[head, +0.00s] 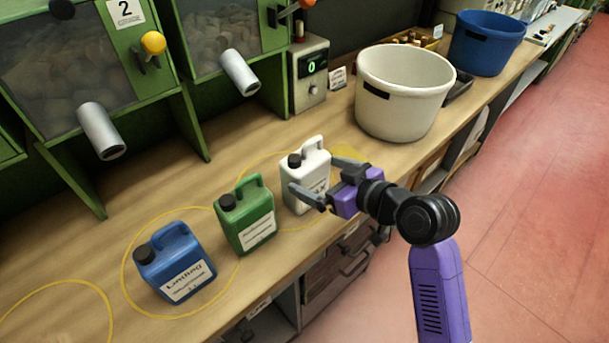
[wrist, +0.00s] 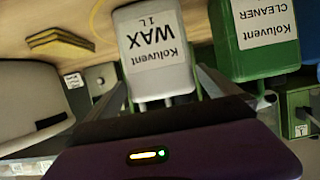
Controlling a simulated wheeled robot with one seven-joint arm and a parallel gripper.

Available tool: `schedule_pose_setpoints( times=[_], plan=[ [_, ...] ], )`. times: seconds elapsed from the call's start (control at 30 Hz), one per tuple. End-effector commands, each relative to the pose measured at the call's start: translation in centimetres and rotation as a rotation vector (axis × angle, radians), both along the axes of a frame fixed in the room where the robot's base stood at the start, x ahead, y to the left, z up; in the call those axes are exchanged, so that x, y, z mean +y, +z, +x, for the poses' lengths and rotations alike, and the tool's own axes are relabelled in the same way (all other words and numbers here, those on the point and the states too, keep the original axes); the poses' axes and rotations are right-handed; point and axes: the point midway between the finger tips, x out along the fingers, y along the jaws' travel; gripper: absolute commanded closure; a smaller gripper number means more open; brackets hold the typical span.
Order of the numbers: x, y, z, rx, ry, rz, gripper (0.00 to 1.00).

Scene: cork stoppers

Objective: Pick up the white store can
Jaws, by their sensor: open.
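The white store can (head: 306,170) stands upright on the wooden bench, with a black cap and a white handle. In the wrist view the picture is upside down, and the can (wrist: 155,60) shows a label reading "Koluvent WAX 1 L". My gripper (head: 316,175) is open at the can's front side, one finger towards each side of it. In the wrist view one finger shows on each side of the can; I cannot tell whether either touches it.
A green can (head: 245,218) stands close to the left, and a blue can (head: 174,262) beyond it. A cream tub (head: 402,95) and a blue tub (head: 486,42) stand to the right. A yellow pad (head: 357,153) lies behind the gripper. Green dispensers with tubes line the back.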

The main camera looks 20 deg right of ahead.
Motion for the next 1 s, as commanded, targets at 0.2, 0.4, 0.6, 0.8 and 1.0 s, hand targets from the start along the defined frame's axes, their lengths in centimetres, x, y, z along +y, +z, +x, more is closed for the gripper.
schedule_pose_setpoints(
  times=[0.2, 0.4, 0.6, 0.8, 1.0],
  plan=[
    [0.9, -0.5, 2.7, 0.001, 0.002, 0.0, 0.0],
    [1.4, -1.4, 4.5, 0.0, -0.001, 0.0, 0.0],
    [1.4, -1.6, 4.7, 0.0, -0.001, 0.0, 0.0],
    [1.4, -1.6, 4.7, -0.001, -0.001, 0.0, 0.28],
    [1.4, -1.6, 4.7, -0.001, -0.001, 0.001, 0.67]
  ],
)
